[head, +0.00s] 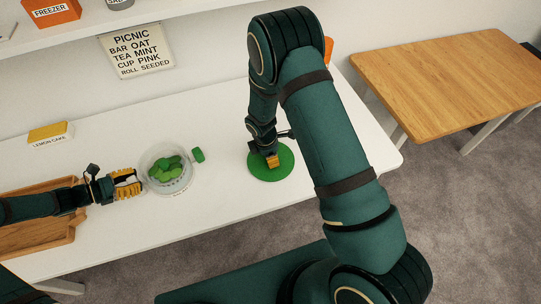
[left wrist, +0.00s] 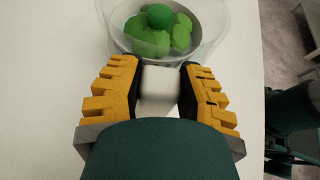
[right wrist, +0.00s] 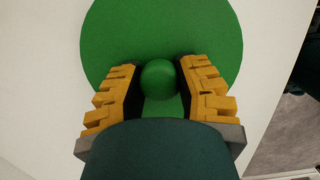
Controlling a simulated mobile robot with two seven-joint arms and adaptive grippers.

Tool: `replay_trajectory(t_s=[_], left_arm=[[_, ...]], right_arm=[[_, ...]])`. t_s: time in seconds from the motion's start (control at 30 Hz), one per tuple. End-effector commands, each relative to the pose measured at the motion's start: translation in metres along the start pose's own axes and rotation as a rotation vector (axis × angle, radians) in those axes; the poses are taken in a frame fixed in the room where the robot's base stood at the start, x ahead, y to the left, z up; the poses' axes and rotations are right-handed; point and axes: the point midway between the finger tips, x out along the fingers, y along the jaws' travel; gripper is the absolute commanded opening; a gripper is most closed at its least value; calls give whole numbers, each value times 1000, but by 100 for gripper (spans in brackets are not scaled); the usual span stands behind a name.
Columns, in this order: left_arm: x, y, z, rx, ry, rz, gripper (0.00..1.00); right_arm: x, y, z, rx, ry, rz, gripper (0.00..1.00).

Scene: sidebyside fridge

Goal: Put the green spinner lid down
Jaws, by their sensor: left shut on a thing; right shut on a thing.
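The green spinner lid (head: 284,168) is a flat disc with a round knob (right wrist: 159,80). It lies level at the white tabletop, right of the clear spinner bowl (head: 147,157); I cannot tell whether it touches. My right gripper (head: 271,160) is shut on the knob from above, with the disc spreading out beyond the fingers in the right wrist view. My left gripper (head: 138,182) is at the bowl's left side, shut on a pale block-like handle (left wrist: 159,88) next to the bowl wall. Green pieces (left wrist: 150,40) fill the bowl.
A wooden tray (head: 40,232) is under my left arm. A yellow lemon cake box (head: 48,133) stands at the back left. The white table (head: 225,215) is clear in front. A wooden table (head: 455,75) stands right.

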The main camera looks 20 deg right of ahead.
Motion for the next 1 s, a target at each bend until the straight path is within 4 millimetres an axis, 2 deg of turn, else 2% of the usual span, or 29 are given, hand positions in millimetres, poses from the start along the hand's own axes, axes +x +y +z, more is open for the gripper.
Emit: replay_trajectory(t_s=[0.3, 0.33, 0.4, 0.77, 0.87, 1.0], left_arm=[[0, 0, -1, -1, 2, 1, 0], [0, 0, -1, -1, 2, 1, 0], [0, 0, -1, -1, 2, 1, 0], [0, 0, -1, -1, 2, 1, 0], [0, 0, -1, -1, 2, 1, 0], [0, 0, -1, -1, 2, 1, 0]], right_arm=[[2, 0, 0, 0, 0, 1, 0], [3, 0, -1, -1, 0, 1, 38], [2, 0, -1, 0, 1, 1, 60], [-1, 1, 0, 0, 1, 2, 60], [-10, 1, 0, 0, 2, 3, 60], [-35, 2, -1, -1, 3, 7, 60]])
